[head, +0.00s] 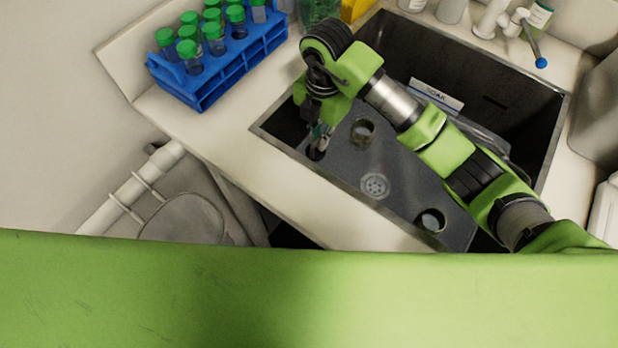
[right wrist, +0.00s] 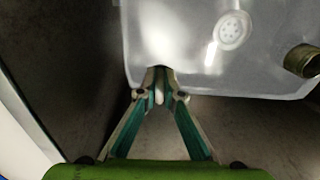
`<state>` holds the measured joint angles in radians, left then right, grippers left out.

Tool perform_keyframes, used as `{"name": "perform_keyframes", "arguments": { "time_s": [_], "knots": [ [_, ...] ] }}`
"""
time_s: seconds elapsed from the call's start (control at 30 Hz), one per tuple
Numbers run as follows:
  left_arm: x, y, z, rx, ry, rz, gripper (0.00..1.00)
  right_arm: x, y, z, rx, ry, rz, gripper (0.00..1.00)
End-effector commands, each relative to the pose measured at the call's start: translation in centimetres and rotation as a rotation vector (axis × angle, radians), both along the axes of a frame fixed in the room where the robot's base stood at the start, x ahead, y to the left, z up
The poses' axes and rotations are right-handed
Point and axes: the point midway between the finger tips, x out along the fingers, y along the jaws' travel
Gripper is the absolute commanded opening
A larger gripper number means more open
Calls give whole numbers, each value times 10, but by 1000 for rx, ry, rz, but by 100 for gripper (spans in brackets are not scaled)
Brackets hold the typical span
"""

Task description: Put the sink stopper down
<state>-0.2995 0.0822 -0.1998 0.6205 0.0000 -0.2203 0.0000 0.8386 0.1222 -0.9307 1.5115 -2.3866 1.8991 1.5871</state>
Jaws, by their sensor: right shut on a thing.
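My right gripper (head: 318,142) reaches down into the left part of the sink (head: 278,146). A small dark round piece, apparently the sink stopper (head: 315,154), shows at its fingertips. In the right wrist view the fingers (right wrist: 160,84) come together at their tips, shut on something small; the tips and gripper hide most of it. The perforated drain (head: 375,186) is in the grey sink floor, to the right of and below the gripper in the head view. It also shows in the right wrist view (right wrist: 232,30), uncovered and apart from the fingers. My left gripper is out of view.
Two short open cups, one (head: 363,130) near the gripper and one (head: 431,221) near the front edge, stand in the sink. A labelled sign (head: 436,95) is at the back. A blue tube rack (head: 215,76) stands on the left counter. The front counter strip is clear.

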Motion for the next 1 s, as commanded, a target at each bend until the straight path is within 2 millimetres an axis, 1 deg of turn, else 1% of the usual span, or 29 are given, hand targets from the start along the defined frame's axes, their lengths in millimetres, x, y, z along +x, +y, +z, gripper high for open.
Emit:
{"name": "perform_keyframes", "arguments": {
  "time_s": [0.03,0.13,0.3,0.4,0.57,0.8,1.0],
  "knots": [
    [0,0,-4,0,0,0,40,0,4,-2,2,-1,-29,0],
    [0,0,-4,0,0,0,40,0,7,-9,0,1,-63,0],
    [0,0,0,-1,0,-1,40,0,7,-41,-1,3,-69,0],
    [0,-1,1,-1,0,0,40,0,7,-55,-1,1,-66,0],
    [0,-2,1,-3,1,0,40,1,7,-67,0,-1,-66,0],
    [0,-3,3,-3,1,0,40,0,7,-97,0,0,-65,0],
    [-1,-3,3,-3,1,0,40,1,7,-100,1,-3,-63,0]
  ]
}}
